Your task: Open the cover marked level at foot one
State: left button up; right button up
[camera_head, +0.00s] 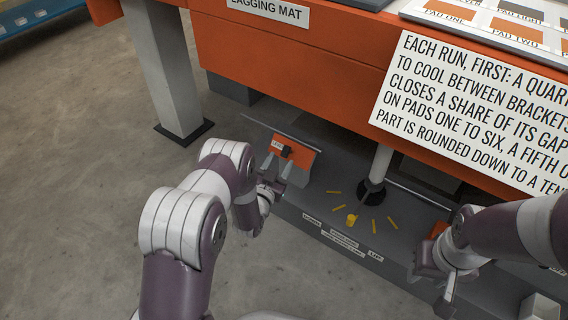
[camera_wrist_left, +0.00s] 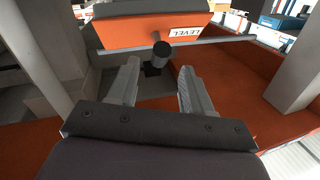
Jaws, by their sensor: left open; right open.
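The orange cover (camera_head: 302,158) sits low beside the bench foot, with a black knob (camera_head: 287,151) on its face and a small white label. In the left wrist view the cover (camera_wrist_left: 135,33) carries the label LEVEL, and the knob (camera_wrist_left: 161,54) stands out from it. My left gripper (camera_head: 279,167) is open in front of the cover. In the wrist view its fingers (camera_wrist_left: 158,78) are apart, with the knob just beyond and between their tips; contact cannot be told. My right gripper (camera_head: 436,282) is open and low at the right, away from this cover.
A grey foot post (camera_head: 379,166) stands right of the cover. The orange bench side (camera_head: 280,62) overhangs above. Bare floor (camera_head: 70,190) is free at the left.

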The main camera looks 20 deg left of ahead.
aim_at(284, 153)
pick_arm(q)
jog(key=w, duration=0.1)
jog(key=w+b, duration=0.1)
jog(key=w, duration=0.1)
jog(key=shift+w+d+f, duration=0.1)
jog(key=shift+d+f, duration=0.1)
jog(key=shift+w+r, duration=0.2)
jog(key=shift+w, duration=0.3)
grip_shut()
pick_arm(e)
notch_tip(284, 153, down, 2)
jog(key=shift+f, duration=0.25)
